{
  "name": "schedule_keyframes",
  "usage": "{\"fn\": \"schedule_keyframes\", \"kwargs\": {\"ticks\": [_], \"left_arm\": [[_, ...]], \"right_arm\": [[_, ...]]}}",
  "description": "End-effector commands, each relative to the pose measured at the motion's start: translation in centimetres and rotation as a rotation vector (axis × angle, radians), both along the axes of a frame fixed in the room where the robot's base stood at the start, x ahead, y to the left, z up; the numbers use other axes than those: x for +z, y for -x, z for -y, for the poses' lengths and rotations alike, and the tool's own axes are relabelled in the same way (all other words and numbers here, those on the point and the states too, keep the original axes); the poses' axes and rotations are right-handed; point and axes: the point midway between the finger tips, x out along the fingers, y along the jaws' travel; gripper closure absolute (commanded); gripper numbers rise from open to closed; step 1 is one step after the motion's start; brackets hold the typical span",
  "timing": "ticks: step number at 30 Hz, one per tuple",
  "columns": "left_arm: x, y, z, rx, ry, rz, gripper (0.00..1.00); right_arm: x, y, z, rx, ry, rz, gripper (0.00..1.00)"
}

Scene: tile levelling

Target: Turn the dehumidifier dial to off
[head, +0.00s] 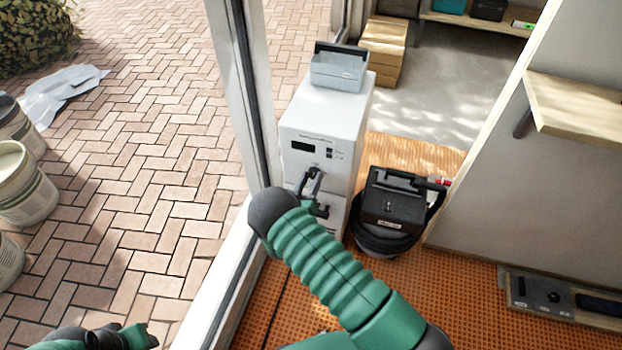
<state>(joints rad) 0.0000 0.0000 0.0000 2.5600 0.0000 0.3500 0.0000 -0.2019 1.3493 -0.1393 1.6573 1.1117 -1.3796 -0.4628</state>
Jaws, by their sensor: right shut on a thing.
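The dehumidifier (301,128) is a tall white box just inside the door frame. Its front has a dark display (303,147) and small buttons beside it. My right gripper (312,176) reaches its front panel just below the display and is shut on the dial. The dial is mostly hidden by the fingers, so its pointer and markings cannot be read. My right arm covers part of the lower front.
A grey box with a handle (338,72) sits on top of the dehumidifier. A black vacuum-like machine (393,208) stands close on its right. The white door frame post (238,90) is close on its left. Buckets (22,185) stand on the paving outside.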

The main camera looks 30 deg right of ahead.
Motion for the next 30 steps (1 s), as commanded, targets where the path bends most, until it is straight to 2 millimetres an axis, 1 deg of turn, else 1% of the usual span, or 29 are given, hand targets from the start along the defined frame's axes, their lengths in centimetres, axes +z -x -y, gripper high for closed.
{"fn": "schedule_keyframes", "kwargs": {"ticks": [1,10,28,29,30], "left_arm": [[0.00,0.00,0.00,0.000,0.000,0.000,0.64],[0.07,0.00,0.00,0.000,0.000,0.000,0.64],[0.08,0.00,0.00,0.000,0.000,0.000,0.64],[0.08,0.00,0.00,0.000,0.000,0.000,0.64],[0.08,0.00,0.00,0.000,0.000,0.000,0.64]], "right_arm": [[-0.65,0.19,-0.29,0.003,0.009,-0.035,1.00],[-0.69,0.18,-0.29,0.004,0.096,-0.139,1.00],[-0.72,0.21,-0.26,0.003,0.121,-0.167,1.00],[-0.72,0.21,-0.26,0.003,0.121,-0.167,0.61],[-0.70,0.21,-0.26,0.004,0.122,-0.166,0.56]]}}
